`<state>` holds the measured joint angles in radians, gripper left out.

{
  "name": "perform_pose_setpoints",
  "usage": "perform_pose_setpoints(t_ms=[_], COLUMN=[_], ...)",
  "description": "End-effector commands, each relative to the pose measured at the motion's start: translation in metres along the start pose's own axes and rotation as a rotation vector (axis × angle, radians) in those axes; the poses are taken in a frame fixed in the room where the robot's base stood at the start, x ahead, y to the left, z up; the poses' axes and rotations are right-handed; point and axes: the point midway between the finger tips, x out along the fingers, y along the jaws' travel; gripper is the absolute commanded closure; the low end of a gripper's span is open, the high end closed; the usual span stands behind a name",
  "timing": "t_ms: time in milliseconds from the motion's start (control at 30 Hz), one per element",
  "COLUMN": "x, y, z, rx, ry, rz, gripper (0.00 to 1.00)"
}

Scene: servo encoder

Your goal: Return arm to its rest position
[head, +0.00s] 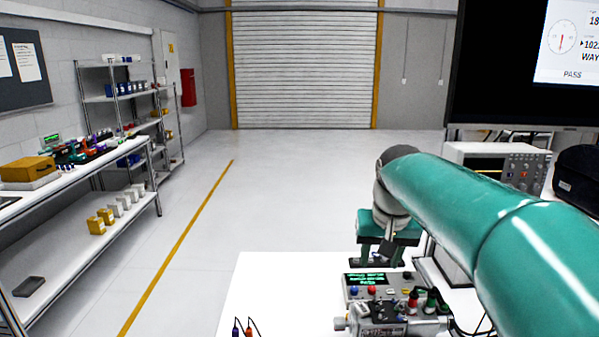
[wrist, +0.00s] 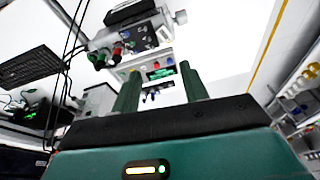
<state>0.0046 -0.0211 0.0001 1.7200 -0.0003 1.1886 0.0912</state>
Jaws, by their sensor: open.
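My teal arm comes in from the right of the head view, and my gripper (head: 383,262) hangs at its end above the white bench. Below and in front of it in the head view is the servo encoder test unit (head: 385,318), a grey block with a knob on its left side and red and green terminals. Behind the block is a panel with a lit green display (head: 371,280). In the wrist view my gripper (wrist: 160,80) has its two green fingers apart with nothing between them. The test unit (wrist: 135,35) shows beyond the fingers, apart from them.
The white bench top (head: 275,285) is clear to the left, except for probe leads (head: 243,329) at the front. An oscilloscope (head: 497,168) stands at the right, below a large monitor (head: 520,70). A bench with tools (head: 75,160) and shelving (head: 125,95) line the left wall.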

Motion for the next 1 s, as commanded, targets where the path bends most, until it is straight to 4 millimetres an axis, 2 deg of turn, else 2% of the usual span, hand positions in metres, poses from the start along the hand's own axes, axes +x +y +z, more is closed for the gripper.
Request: perform_pose_setpoints(t_ms=[33,267,500,600,733,1000], x=[-0.007,-0.016,-0.001,0.009,0.019,0.022], y=[0.001,0.008,0.015,0.018,0.019,0.02], z=[0.019,0.098,0.18,0.207,0.226,0.23], rx=[-0.007,-0.04,-0.074,-0.084,-0.093,-0.095], ry=[0.02,0.102,0.187,0.215,0.235,0.238], rz=[-0.002,-0.008,-0.012,-0.013,-0.013,-0.013], gripper=[0.56,0.56,0.56,0.56,0.56,0.56])
